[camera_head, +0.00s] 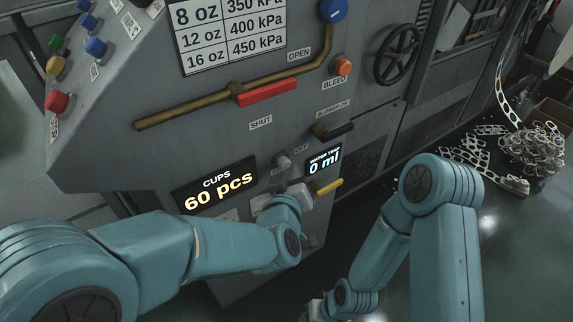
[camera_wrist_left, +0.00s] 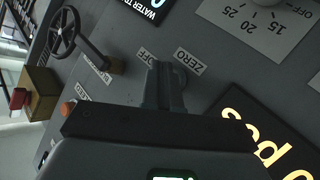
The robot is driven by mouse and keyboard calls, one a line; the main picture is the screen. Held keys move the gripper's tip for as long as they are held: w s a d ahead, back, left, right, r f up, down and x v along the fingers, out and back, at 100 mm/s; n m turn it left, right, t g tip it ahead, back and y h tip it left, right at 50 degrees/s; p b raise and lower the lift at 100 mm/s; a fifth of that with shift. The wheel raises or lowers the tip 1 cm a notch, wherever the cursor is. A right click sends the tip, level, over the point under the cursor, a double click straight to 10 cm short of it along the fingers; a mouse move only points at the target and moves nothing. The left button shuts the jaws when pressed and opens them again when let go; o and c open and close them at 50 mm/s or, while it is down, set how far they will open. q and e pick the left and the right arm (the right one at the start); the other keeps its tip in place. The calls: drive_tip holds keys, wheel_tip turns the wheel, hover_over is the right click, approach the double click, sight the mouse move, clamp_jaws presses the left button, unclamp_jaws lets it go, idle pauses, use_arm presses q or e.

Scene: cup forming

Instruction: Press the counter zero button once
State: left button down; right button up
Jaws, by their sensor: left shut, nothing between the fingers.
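The grey machine panel carries a lit counter display (camera_head: 215,193) reading "CUPS 60 pcs"; part of it also shows in the left wrist view (camera_wrist_left: 268,135). My left gripper (camera_head: 292,192) is at the panel, just right of that display, with nothing held. In the left wrist view its fingers (camera_wrist_left: 163,75) are shut together, with their tips beside a white ZERO label (camera_wrist_left: 189,62).
Scrap strips (camera_head: 540,148) lie on the floor at right.

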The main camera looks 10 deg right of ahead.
use_arm(q)
drive_tip(key=shift+w+a, duration=0.2)
drive_tip(key=shift+w, duration=0.25)
idle(0.4)
drive_tip(key=shift+s, duration=0.1)
drive_tip(key=shift+s+d, duration=0.3)
drive_tip(key=shift+s, duration=0.45)
